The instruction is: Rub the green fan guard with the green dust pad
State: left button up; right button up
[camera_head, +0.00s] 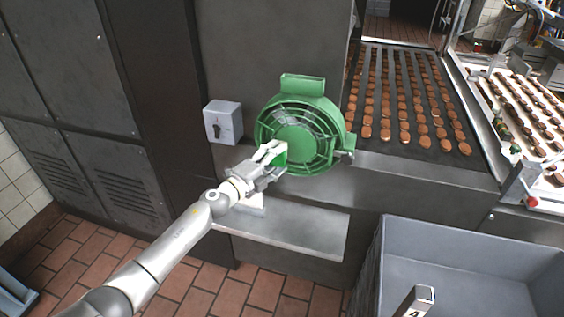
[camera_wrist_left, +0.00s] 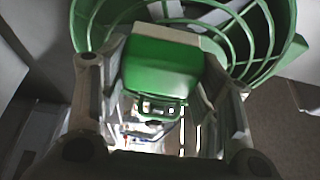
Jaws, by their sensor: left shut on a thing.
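The green fan guard (camera_head: 299,127) is a round ringed cage on the metal wall of the machine, near the centre of the head view. Its curved bars (camera_wrist_left: 262,30) also show in the left wrist view. My left gripper (camera_head: 274,156) is at the guard's lower left, shut on the green dust pad (camera_wrist_left: 162,68). The pad is a green block with a pale back, held between the fingers close to the bars. A small part of the pad shows in the head view (camera_head: 281,159). I cannot tell whether the pad touches the guard.
A grey switch box (camera_head: 222,122) is on the wall left of the guard. A metal shelf (camera_head: 300,237) juts out below. A conveyor with rows of brown biscuits (camera_head: 410,100) runs to the right. A large grey bin (camera_head: 460,255) stands at the lower right.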

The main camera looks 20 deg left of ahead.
pick_arm(q)
jog(key=shift+w+a+r, duration=0.1)
jog(key=shift+a+r, duration=0.1)
jog(key=shift+s+f+p, duration=0.2)
jog(key=shift+s+p, duration=0.35)
jog(key=shift+s, duration=0.25)
jog(key=s+p, duration=0.1)
jog(key=s, duration=0.2)
jog(key=shift+s, duration=0.6)
jog(key=shift+s+p, duration=0.35)
jog(key=shift+s, duration=1.2)
